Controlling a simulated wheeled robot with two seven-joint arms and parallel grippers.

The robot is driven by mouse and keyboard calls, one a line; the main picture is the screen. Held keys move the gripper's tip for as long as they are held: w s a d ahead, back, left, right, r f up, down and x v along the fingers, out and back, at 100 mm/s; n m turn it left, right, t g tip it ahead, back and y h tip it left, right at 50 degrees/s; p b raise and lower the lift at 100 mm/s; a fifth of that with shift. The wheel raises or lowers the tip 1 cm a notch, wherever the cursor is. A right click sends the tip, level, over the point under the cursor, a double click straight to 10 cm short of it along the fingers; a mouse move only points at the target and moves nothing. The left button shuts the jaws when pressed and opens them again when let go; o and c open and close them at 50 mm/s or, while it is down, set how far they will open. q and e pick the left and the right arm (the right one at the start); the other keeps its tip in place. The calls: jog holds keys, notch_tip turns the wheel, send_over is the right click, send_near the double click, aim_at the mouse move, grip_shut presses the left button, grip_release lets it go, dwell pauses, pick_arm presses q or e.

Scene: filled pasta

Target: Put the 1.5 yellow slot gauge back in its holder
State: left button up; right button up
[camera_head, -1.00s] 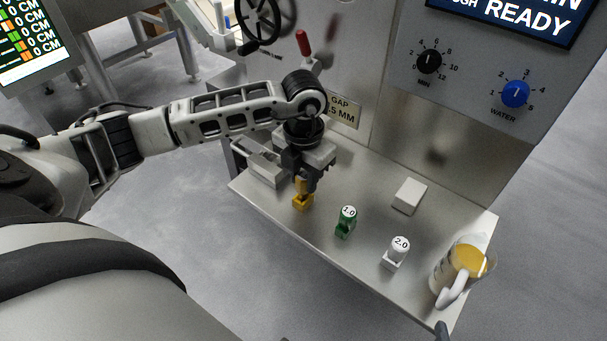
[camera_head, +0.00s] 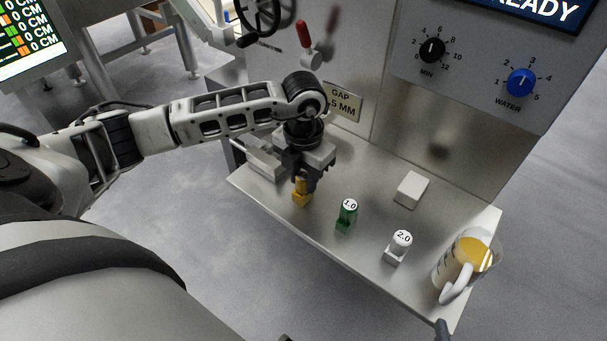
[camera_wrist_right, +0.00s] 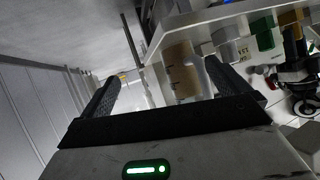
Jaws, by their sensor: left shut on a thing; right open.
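The yellow slot gauge (camera_head: 300,185) is held upright between the fingers of my left gripper (camera_head: 302,181), which is shut on it; the fingers hide its upper part. Its yellow holder (camera_head: 302,199) stands directly below, near the shelf's front edge. The gauge's lower end meets the holder in the head view; I cannot tell how deep it sits. My right gripper (camera_wrist_right: 163,85) is open, with the measuring jug beyond its fingers in the right wrist view.
On the steel shelf (camera_head: 345,165) stand a green 1.0 gauge (camera_head: 348,212), a white 2.0 gauge (camera_head: 399,243), a white block (camera_head: 411,189) and a jug of yellow liquid (camera_head: 460,268). The machine's panel (camera_head: 440,110) rises behind. The shelf between gauges and panel is mostly clear.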

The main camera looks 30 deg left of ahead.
pick_arm(q)
jog(key=shift+s+f, duration=0.1)
jog(key=shift+f, duration=0.2)
dwell(0.6)
jog(key=o, duration=1.4)
jog(key=shift+r, duration=0.15)
jog(key=shift+r+p, duration=2.6)
jog(key=shift+r, duration=0.9)
